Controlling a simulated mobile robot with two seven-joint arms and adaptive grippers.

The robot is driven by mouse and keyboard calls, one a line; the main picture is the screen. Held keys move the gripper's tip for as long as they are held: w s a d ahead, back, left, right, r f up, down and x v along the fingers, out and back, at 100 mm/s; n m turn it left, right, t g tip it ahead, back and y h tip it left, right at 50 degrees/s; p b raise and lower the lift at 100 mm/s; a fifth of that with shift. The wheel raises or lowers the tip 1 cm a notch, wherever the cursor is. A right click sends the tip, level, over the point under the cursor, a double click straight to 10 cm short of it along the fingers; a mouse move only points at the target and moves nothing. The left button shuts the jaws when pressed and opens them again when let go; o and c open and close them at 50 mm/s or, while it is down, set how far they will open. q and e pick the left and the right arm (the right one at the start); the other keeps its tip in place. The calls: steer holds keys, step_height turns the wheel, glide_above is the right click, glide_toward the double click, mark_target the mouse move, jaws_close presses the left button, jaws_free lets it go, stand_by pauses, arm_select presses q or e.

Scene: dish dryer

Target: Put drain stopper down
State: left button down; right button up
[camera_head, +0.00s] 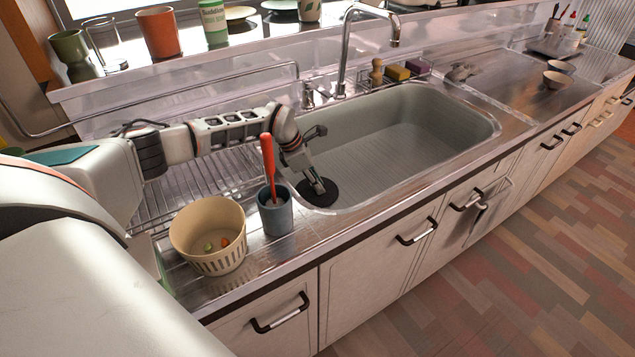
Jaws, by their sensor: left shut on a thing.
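The drain stopper (318,195) is a flat black disc at the near left corner of the grey sink basin (400,140). My left gripper (313,182) reaches down from the left and is shut on the stopper from above. The stopper overlaps the basin's near left rim in the picture; I cannot tell whether it touches the rim or hangs over it. The fingertips partly cover the disc. My right gripper is not in view.
A grey cup (275,217) with a red-handled tool (269,160) stands just left of the stopper. A cream basket (207,237) is further left. A chrome faucet (345,50) rises behind the sink. Two small bowls (558,80) sit on the right counter. The basin's middle looks clear.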

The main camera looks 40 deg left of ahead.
arm_select(q)
steer(key=c, duration=1.9)
jaws_free()
steer(key=shift+r, duration=0.2)
steer(key=p+v, duration=0.2)
steer(key=v, duration=1)
steer(key=shift+r+p, duration=0.1)
steer(key=shift+p, duration=0.25)
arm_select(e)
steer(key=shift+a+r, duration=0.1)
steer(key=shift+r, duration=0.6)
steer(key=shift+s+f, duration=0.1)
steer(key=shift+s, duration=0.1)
